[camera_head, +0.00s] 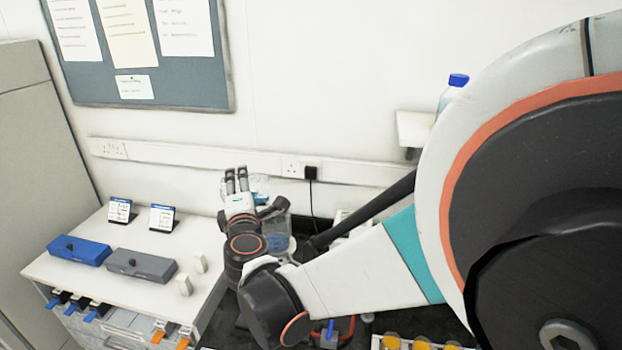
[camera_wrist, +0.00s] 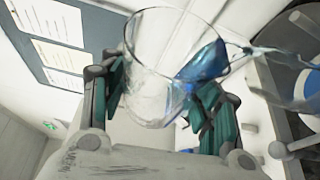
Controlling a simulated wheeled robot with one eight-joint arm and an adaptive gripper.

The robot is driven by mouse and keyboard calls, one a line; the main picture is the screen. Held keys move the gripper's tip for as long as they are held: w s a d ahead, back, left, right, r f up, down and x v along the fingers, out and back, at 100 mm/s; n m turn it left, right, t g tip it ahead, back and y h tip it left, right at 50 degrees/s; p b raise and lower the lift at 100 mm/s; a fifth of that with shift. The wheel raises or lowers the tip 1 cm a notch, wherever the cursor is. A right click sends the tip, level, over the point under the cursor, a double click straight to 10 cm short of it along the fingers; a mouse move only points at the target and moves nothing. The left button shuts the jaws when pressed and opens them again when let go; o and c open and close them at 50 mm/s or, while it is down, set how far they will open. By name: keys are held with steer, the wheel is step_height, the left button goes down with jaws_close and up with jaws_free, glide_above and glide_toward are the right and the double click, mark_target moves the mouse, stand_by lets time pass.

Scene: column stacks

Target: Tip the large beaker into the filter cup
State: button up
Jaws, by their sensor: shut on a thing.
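My gripper (camera_head: 237,178) is raised above the bench and shut on a clear beaker. In the wrist view the beaker (camera_wrist: 150,65) sits between the teal finger pads and is tilted. Blue liquid (camera_wrist: 205,63) lies against its right side, and a blue streak runs from there to the right. In the head view the beaker (camera_head: 259,184) shows only partly behind the fingers. A clear vessel with blue in it (camera_head: 278,232), perhaps the filter cup, stands right of and below my gripper, partly hidden by my arm. I cannot tell where the streak lands.
A white bench on the left holds a blue box (camera_head: 80,250), a grey box (camera_head: 142,264), small white blocks and two label stands. A power strip with a black plug (camera_head: 310,172) runs along the wall. A blue-capped bottle (camera_head: 453,90) is at the upper right. My arm hides much of the right side.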

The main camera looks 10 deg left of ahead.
steer(key=shift+d+r+m+t+b, duration=0.2)
steer(key=shift+r+m+t+b, duration=0.15)
steer(key=shift+m+b, duration=0.3)
steer(key=shift+d+r+m+t+b, duration=0.15)
steer(key=shift+r+m+t+b, duration=0.2)
steer(key=shift+m, duration=0.4)
stand_by(0.6)
steer(key=shift+d+f+m+t+y+b, duration=0.35)
steer(key=shift+f+m+b, duration=0.3)
steer(key=shift+b, duration=0.6)
steer(key=shift+s+d+r+m, duration=0.1)
steer(key=shift+d+r+m, duration=0.05)
steer(key=shift+r+m, duration=0.3)
steer(key=a+r+n+p, duration=0.1)
steer(key=n+p, duration=0.1)
steer(key=p, duration=0.1)
steer(key=shift+r, duration=0.1)
steer(key=shift+a+f+n+g, duration=0.15)
steer(key=shift+f+n+g, duration=0.4)
steer(key=shift+n+g, duration=0.1)
steer(key=shift+f+p, duration=0.1)
steer(key=shift+p, duration=0.2)
